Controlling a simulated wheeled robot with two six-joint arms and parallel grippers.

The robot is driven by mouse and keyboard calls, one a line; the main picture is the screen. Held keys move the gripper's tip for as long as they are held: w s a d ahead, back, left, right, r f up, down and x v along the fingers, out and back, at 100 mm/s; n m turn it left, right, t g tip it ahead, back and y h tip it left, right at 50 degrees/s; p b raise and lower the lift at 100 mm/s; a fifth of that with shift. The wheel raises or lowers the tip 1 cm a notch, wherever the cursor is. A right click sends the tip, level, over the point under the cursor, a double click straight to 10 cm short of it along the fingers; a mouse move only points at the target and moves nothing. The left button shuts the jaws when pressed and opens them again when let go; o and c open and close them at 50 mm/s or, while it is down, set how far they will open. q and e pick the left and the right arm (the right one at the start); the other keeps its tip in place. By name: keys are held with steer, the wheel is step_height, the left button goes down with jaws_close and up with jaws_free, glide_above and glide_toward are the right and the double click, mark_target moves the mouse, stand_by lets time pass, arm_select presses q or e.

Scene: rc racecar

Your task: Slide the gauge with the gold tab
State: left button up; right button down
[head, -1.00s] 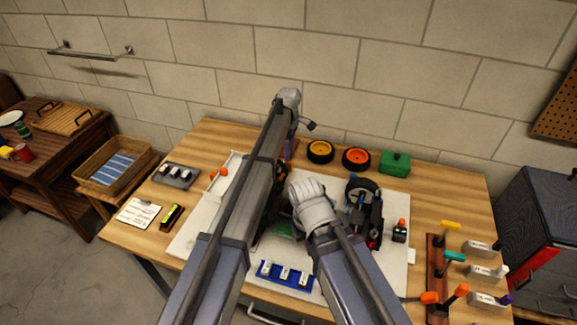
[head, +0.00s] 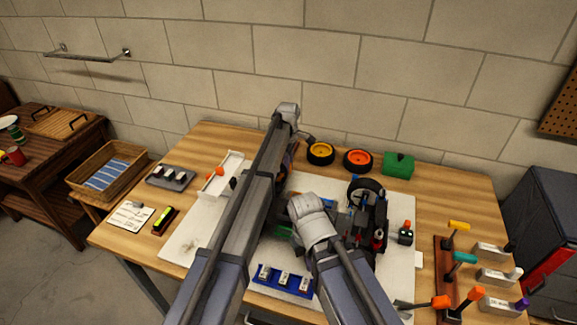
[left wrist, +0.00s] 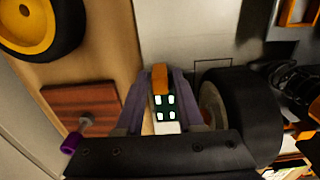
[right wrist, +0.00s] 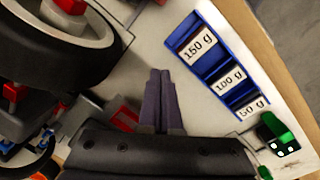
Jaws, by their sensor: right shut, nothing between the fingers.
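The gauge with the gold tab (left wrist: 160,79) shows in the left wrist view, with a dark green face carrying several white dots. My left gripper (left wrist: 161,85) has its fingers close against both sides of it, and no clear gap shows. In the head view my left arm hides this gauge. My right gripper (right wrist: 160,80) is shut and empty over the white mat (right wrist: 185,105), between a wheel (right wrist: 60,35) of the car and the blue weight tray (right wrist: 215,65). In the head view the car (head: 368,220) is partly hidden behind my right arm.
A yellow wheel (head: 320,153) and an orange wheel (head: 357,161) lie at the back beside a green box (head: 398,164). A gauge with a green tab (right wrist: 280,138) lies near the tray. Tools and blocks stand along the right; the front left holds a paper card (head: 131,215).

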arm_select(q)
jaws_close()
stand_by(1.1)
